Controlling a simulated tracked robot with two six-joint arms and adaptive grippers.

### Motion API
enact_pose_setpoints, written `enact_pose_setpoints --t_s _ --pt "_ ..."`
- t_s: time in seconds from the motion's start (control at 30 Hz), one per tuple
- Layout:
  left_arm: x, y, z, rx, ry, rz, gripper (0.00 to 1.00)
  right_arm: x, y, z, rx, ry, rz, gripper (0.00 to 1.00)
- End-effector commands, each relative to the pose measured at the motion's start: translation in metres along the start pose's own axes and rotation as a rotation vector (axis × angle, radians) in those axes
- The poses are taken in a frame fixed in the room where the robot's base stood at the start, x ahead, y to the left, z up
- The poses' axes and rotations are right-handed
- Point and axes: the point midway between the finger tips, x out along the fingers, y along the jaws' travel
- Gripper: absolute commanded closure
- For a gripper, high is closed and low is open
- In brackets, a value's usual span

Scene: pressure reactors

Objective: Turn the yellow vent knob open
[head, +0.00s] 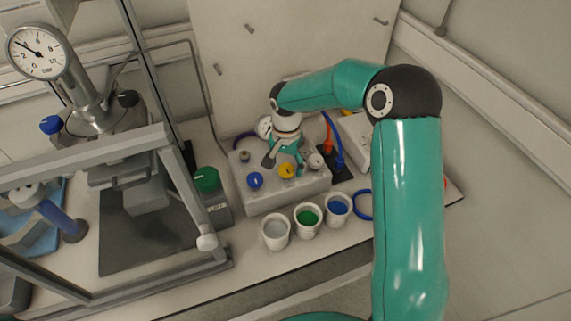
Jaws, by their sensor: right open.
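The yellow vent knob (287,171) sits on the front part of a light grey valve box (283,194), right of a blue knob (256,180). My right gripper (287,168) reaches down from above with its teal and grey fingers spread. The fingertips are at or just behind the yellow knob. I cannot tell whether they touch it. The upper part of the knob is partly hidden by the fingers. My left gripper is not in view.
Blue and orange hoses (336,146) run right of the gripper.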

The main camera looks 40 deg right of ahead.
Motion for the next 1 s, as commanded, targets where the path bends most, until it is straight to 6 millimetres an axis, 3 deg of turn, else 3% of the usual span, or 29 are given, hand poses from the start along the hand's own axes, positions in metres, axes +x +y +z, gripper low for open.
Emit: enact_pose_setpoints --t_s 0.37,0.73,1.0 --pt "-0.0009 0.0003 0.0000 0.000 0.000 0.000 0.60 0.0060 0.0006 -0.0001 0.001 0.000 0.000 0.30" --pt "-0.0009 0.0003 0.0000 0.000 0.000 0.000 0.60 0.0056 0.0006 -0.0003 0.002 0.000 -0.001 0.90" --pt "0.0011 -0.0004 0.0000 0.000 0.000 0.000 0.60 0.0061 -0.0004 0.0001 -0.021 0.000 -0.004 0.90"
